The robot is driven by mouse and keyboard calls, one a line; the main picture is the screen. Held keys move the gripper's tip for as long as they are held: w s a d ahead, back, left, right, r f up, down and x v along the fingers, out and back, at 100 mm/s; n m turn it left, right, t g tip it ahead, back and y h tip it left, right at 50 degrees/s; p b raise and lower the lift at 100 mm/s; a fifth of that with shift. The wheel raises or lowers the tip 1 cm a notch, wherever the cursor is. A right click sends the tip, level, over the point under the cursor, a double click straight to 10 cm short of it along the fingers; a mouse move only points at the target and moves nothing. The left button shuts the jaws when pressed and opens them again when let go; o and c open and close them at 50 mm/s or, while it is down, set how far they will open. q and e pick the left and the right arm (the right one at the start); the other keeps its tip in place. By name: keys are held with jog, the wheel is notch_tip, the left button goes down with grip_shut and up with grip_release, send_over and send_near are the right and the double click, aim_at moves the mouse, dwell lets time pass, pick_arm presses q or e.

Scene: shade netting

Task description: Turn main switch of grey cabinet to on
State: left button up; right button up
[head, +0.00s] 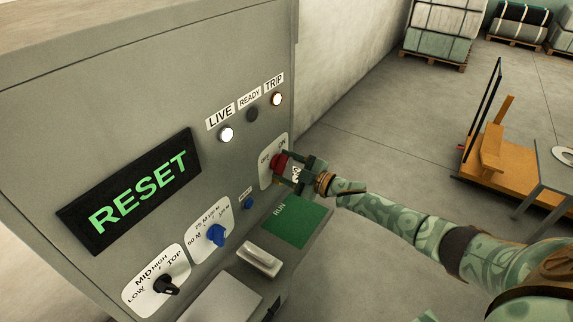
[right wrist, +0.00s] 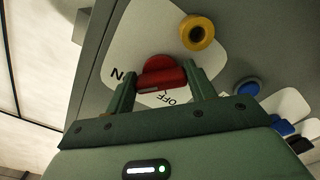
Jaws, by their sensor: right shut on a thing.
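The grey cabinet (head: 150,125) fills the left of the head view. Its main switch, a red knob (head: 279,162), sits on a white plate (head: 267,172) marked OFF and ON at the panel's right edge. My right gripper (head: 290,166) reaches in from the right and is shut on the red knob. In the right wrist view the knob (right wrist: 162,72) is between the two fingers of the gripper (right wrist: 163,88), with OFF below it and part of ON at its left. I cannot tell which mark the knob points to. My left gripper is not in view.
The LIVE lamp (head: 226,134) and TRIP lamp (head: 276,99) look lit; READY (head: 252,114) is dark. A RESET display (head: 130,190), blue knob (head: 216,235), black knob (head: 166,284) and green RUN panel (head: 287,222) are nearby. An orange trolley (head: 490,160) stands right; floor between is clear.

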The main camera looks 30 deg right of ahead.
jog(key=shift+f+m, duration=0.15)
jog(key=shift+m, duration=0.15)
jog(key=o, duration=1)
jog(key=v, duration=1.6)
jog(key=shift+s+d+b, duration=0.15)
jog(key=shift+d+b, duration=0.05)
jog(key=shift+b, duration=0.2)
